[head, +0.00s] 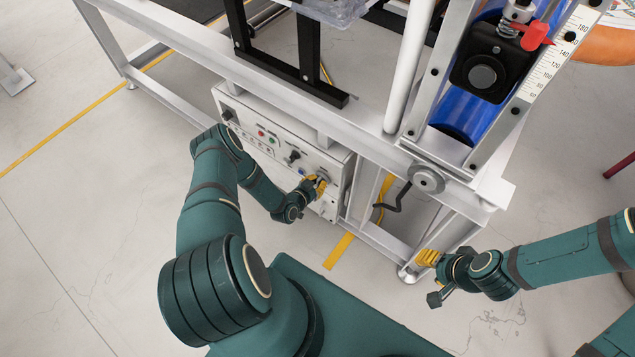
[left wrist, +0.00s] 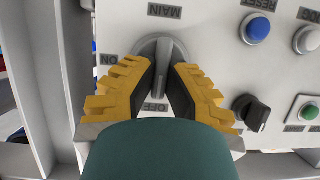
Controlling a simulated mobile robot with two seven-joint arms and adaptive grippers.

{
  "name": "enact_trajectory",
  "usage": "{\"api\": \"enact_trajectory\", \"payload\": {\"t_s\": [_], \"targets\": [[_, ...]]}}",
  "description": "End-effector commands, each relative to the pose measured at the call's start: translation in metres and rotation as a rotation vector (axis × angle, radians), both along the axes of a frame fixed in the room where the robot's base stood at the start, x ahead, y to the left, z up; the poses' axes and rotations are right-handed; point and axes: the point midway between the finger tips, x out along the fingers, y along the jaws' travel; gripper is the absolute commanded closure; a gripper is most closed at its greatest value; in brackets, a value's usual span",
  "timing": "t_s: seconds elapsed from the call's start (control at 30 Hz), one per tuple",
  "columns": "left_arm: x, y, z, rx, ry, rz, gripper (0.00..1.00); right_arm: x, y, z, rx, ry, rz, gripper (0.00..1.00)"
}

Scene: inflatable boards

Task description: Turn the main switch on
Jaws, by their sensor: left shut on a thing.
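The main switch (left wrist: 162,52) is a grey rotary knob on the white panel, between the labels MAIN, ON and OFF in the left wrist view. Its handle stands roughly vertical in that view, with its lower end toward the OFF label (left wrist: 155,107). The ON label (left wrist: 108,59) is to the left. My left gripper (head: 318,184) is at the right end of the control box (head: 280,147), its yellow fingers shut on the knob from both sides. The fingers hide part of the knob. My right gripper (head: 428,257) is away from the panel, beside the frame's lower corner; its finger gap is unclear.
A blue button (left wrist: 257,29), a black selector (left wrist: 252,112) and a green button (left wrist: 308,112) sit near the switch. The box is mounted within a metal frame (head: 400,150) with a post and rails close by. Open floor lies to the left.

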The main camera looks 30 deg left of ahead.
Motion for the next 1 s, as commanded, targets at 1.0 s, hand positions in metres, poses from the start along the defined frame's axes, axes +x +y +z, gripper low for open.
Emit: {"api": "enact_trajectory", "payload": {"t_s": [1.0], "targets": [[0.002, -0.009, -0.004, 0.868, -0.073, -0.004, 1.0, -0.002, 0.0, 0.01, 0.001, 0.006, 0.001, 0.53]]}}
